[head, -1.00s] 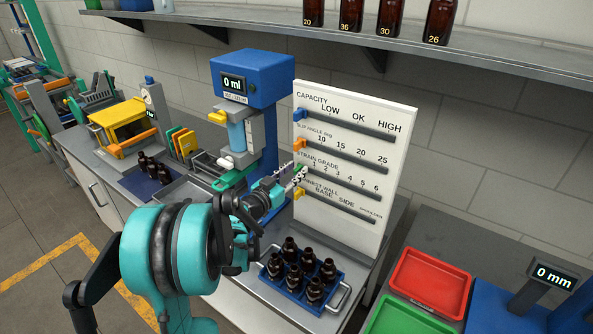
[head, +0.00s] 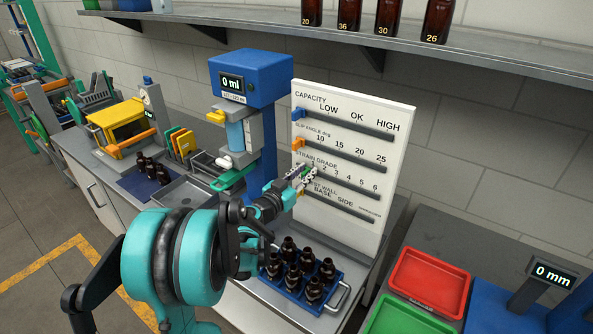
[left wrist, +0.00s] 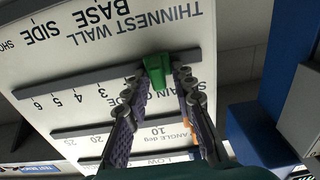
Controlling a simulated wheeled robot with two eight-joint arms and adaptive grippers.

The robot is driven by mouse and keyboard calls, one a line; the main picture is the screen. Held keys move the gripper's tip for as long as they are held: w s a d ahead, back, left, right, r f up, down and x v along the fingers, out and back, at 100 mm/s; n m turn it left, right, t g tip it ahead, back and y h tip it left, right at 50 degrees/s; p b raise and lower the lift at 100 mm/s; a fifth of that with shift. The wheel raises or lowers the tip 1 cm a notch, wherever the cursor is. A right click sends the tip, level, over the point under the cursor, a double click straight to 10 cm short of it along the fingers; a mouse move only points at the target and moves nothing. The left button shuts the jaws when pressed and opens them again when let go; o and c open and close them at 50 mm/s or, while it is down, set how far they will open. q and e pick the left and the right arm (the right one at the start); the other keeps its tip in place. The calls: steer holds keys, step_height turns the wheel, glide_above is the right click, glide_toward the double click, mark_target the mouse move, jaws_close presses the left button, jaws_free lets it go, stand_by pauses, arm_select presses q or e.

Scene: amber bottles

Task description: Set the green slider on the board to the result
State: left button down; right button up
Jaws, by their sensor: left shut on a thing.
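The white board (head: 372,205) stands upright on the bench with four horizontal slots. The green slider (left wrist: 157,70) sits on the strain grade slot, near its low-number end. It also shows in the head view (head: 308,171) between my fingertips. My left gripper (head: 303,177) is shut on the green slider, with one finger on each side of it in the left wrist view (left wrist: 168,85). The digits 3 to 6 are clear of the gripper; the fingers cover the lowest marks, so the exact reading cannot be told. My right gripper is not in view.
A blue slider (head: 297,114) and an orange slider (head: 297,143) sit at the left ends of the upper slots. A blue dispenser reading 0 ml (head: 250,75) stands left of the board. A rack of amber bottles (head: 322,291) stands below the arm.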

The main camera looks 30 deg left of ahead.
arm_select(q)
steer(key=d, duration=0.8)
steer(key=s+d, duration=0.1)
steer(key=d, duration=0.3)
steer(key=shift+d+b, duration=0.35)
steer(key=c, duration=1.6)
jaws_free()
steer(key=shift+o, duration=0.2)
steer(key=shift+s, duration=0.1)
glide_toward(348, 181)
steer(key=s, duration=0.5)
steer(key=shift+s+a, duration=0.2)
steer(key=shift+s, duration=0.1)
